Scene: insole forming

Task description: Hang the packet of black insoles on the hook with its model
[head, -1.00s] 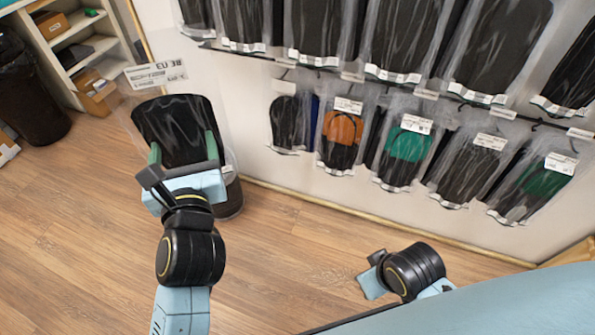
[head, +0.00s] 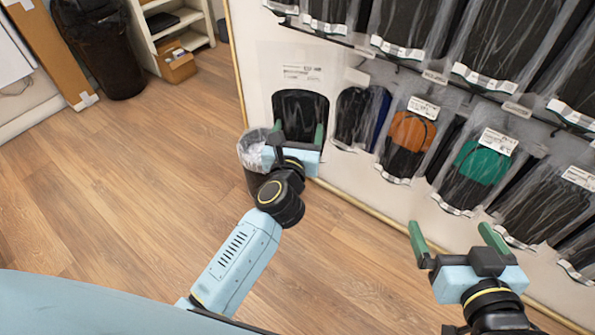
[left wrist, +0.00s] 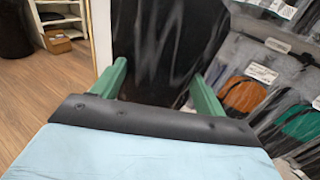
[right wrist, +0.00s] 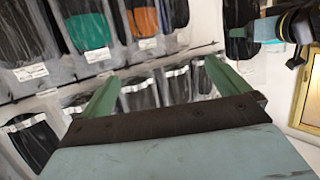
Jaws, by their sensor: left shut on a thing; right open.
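The packet of black insoles (head: 301,110) is clear plastic with a white label at its top. My left gripper (head: 300,140) is shut on its lower part and holds it upright in front of the left end of the display wall. The packet's black face also fills the middle of the left wrist view (left wrist: 155,50). Whether the packet touches a hook is not clear. My right gripper (head: 455,240) is open and empty, in front of the lower right of the wall; its fingers also show in the right wrist view (right wrist: 160,85).
Packets hang in rows, among them a black and blue one (head: 356,118), an orange one (head: 408,132) and a green one (head: 480,162). A bin with a bag (head: 255,155) stands behind my left arm. Shelves (head: 175,22) and a dark bin (head: 100,50) stand at the back left. The wooden floor is clear.

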